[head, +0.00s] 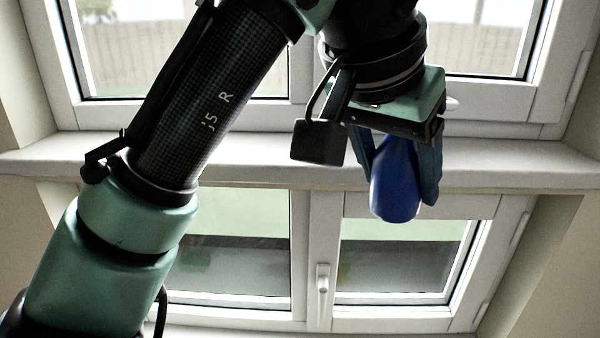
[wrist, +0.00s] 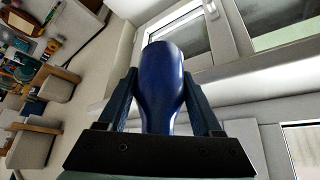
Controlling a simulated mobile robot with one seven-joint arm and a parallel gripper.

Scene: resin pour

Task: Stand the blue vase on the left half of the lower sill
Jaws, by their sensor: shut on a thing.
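The blue vase (head: 395,195) is held in the air in front of the window, right of the middle in the head view. It also shows in the wrist view (wrist: 160,80), with its rounded end away from the palm. My gripper (head: 396,178) points down and is shut on the vase, one finger on each side. Both fingers also show in the wrist view. The upper sill (head: 250,160) runs across behind the vase and is bare where visible. A pale strip (head: 240,333) at the bottom edge may be the lower sill; most of it is out of view.
Window frames with a white handle (head: 322,280) stand behind my arm, above and below the upper sill. My arm hides the left part of the windows. In the wrist view, wooden furniture (wrist: 48,85) and clutter lie at the far left.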

